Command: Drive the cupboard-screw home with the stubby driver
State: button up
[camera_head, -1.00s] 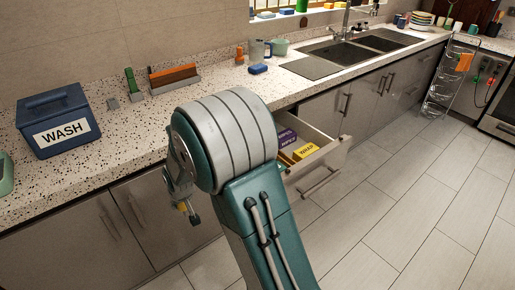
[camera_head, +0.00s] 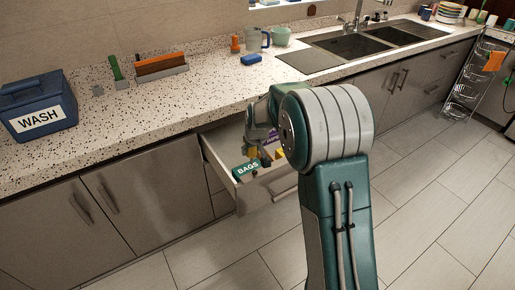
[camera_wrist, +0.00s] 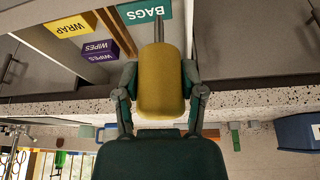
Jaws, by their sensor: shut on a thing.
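The stubby driver has a fat yellow handle and a thin grey metal shaft. In the wrist view my gripper (camera_wrist: 160,98) is shut on the handle of the stubby driver (camera_wrist: 161,70), one finger on each side, and the shaft points away from the palm. In the head view my gripper (camera_head: 258,143) is over the open drawer (camera_head: 262,196), beside the green BAGS box. Only a small bit of the driver shows there. I cannot make out the cupboard-screw in either view.
The blue WASH box (camera_head: 40,121) stands on the speckled counter (camera_head: 135,122).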

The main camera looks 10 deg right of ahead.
aim_at(253, 156)
jog(key=shift+d+f, duration=0.1)
jog(key=shift+d, duration=0.55)
jog(key=shift+d+f, duration=0.15)
jog(key=shift+d, duration=0.05)
jog(key=shift+f, duration=0.6)
jog(key=shift+a+f, duration=0.3)
jog(key=shift+f, duration=0.2)
jog(key=shift+a+f, duration=0.25)
jog(key=shift+f, duration=0.5)
jog(key=shift+d+f, duration=0.1)
jog(key=shift+d, duration=0.25)
